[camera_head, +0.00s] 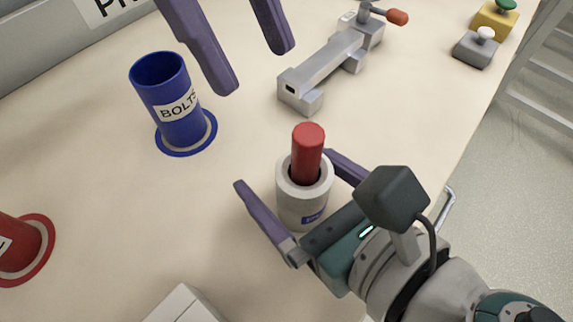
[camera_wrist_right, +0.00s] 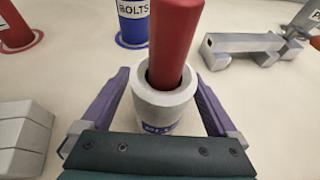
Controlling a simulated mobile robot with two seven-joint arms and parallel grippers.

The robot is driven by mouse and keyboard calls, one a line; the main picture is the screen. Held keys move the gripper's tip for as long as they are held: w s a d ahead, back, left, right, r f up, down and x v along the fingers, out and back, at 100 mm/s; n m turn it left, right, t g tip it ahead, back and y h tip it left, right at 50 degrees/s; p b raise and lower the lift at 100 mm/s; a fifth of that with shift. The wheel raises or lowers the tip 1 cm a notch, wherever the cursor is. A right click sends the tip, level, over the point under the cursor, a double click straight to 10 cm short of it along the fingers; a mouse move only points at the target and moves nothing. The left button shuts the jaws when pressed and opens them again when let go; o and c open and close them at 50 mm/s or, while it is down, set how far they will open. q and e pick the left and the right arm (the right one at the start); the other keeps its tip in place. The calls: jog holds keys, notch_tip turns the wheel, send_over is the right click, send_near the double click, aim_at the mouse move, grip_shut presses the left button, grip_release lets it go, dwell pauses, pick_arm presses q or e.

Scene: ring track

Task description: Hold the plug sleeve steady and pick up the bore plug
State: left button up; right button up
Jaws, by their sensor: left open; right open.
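The plug sleeve (camera_head: 303,207), a pale grey upright cylinder with a blue label, stands on the table. It also shows in the right wrist view (camera_wrist_right: 160,112). The bore plug (camera_head: 308,150) is a red cylinder standing in the sleeve with its upper part sticking out; its lower part is hidden. It fills the top middle of the right wrist view (camera_wrist_right: 174,45). My right gripper (camera_head: 290,170) is open, with one finger on each side of the sleeve. In the right wrist view small gaps show beside the sleeve. My left gripper (camera_head: 260,70) is open and empty, above the table behind the plug.
A blue cup labelled BOLTS (camera_head: 170,100) stands to the left. A grey clamp-like fixture with a red-handled lever (camera_head: 335,65) lies behind the plug. A red container (camera_head: 22,248) is at the left edge, a pale block (camera_head: 185,305) at the front, and button boxes (camera_head: 476,50) at back right.

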jog(key=shift+w, duration=0.1)
jog(key=shift+c, duration=0.3)
jog(key=c, duration=1.4)
